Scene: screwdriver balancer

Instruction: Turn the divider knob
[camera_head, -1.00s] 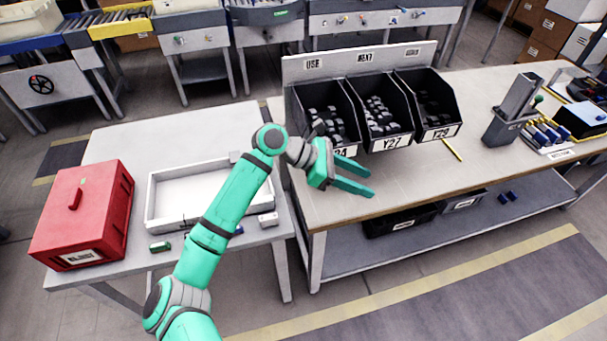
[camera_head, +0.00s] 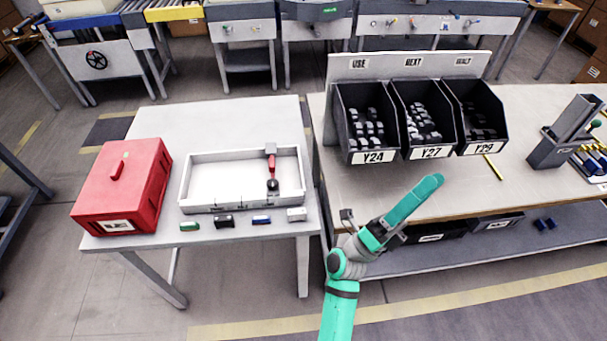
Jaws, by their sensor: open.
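No part in view is labelled as the divider knob. A dark round knob-like piece (camera_head: 272,185) shows below a red part (camera_head: 270,150) inside the white tray (camera_head: 186,190) on the left table. A small green knob (camera_head: 597,123) shows beside the grey upright holder at the far right.
A red box (camera_head: 125,185) stands left of the tray. Several small coloured pieces (camera_head: 225,221) lie along the left table's front edge. Black bins Y24, Y27 and Y29 (camera_head: 427,153) stand on the right bench (camera_head: 540,185). A yellow pencil-like stick (camera_head: 494,167) lies beside them.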

